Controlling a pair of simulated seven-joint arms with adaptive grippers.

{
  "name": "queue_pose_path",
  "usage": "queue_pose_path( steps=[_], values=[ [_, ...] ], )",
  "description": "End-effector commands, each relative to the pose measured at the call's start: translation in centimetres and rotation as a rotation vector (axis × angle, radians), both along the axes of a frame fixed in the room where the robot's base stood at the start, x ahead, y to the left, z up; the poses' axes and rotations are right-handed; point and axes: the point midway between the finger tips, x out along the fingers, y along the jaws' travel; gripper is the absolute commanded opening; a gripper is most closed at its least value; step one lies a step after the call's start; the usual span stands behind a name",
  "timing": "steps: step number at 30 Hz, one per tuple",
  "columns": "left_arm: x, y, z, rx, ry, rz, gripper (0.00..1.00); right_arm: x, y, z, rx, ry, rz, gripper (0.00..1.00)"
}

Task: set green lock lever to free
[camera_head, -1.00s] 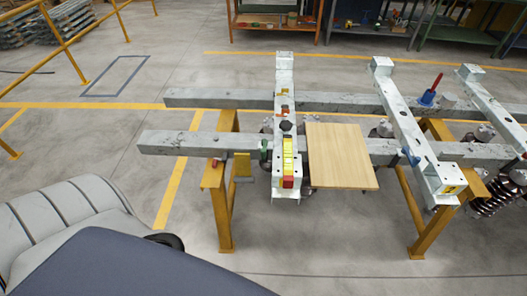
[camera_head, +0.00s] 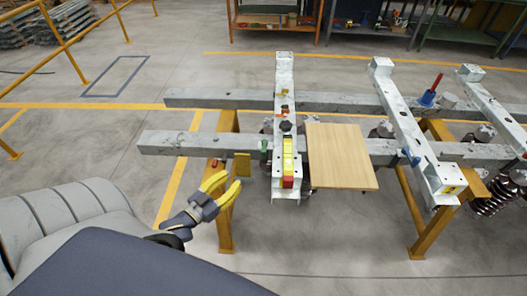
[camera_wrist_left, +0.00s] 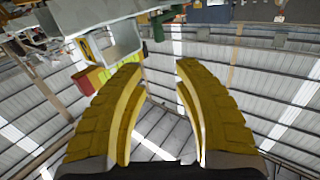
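The green lock lever (camera_head: 264,149) is a small dark green piece on the left side of the near end of the left pale metal crossbeam (camera_head: 284,100). Its exact setting is too small to tell. A green piece (camera_wrist_left: 157,27) at the top of the left wrist view seems to be the same lever. My left gripper (camera_head: 234,179) has yellow fingers spread apart with nothing between them. It is in front of and left of the crossbeam's near end, apart from the lever. Its open fingers also fill the middle of the left wrist view (camera_wrist_left: 159,66). My right gripper is not in view.
A yellow block with a red end (camera_head: 288,164) sits on the crossbeam. A wooden board (camera_head: 340,156) lies right of it. A second crossbeam (camera_head: 410,135) with a blue lever (camera_head: 410,156) is farther right.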

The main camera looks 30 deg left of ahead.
Motion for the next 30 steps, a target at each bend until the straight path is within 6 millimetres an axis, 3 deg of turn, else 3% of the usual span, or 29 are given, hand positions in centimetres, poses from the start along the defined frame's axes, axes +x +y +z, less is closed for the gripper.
queue_pose_path(
  steps=[8,30],
  values=[
    [1.9,-0.3,0.3,-0.043,-0.012,-0.006,0.30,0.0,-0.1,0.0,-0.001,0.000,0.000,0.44],
    [14.0,-1.7,0.3,-0.040,-0.010,-0.004,0.30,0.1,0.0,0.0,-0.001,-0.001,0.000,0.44]
  ],
)
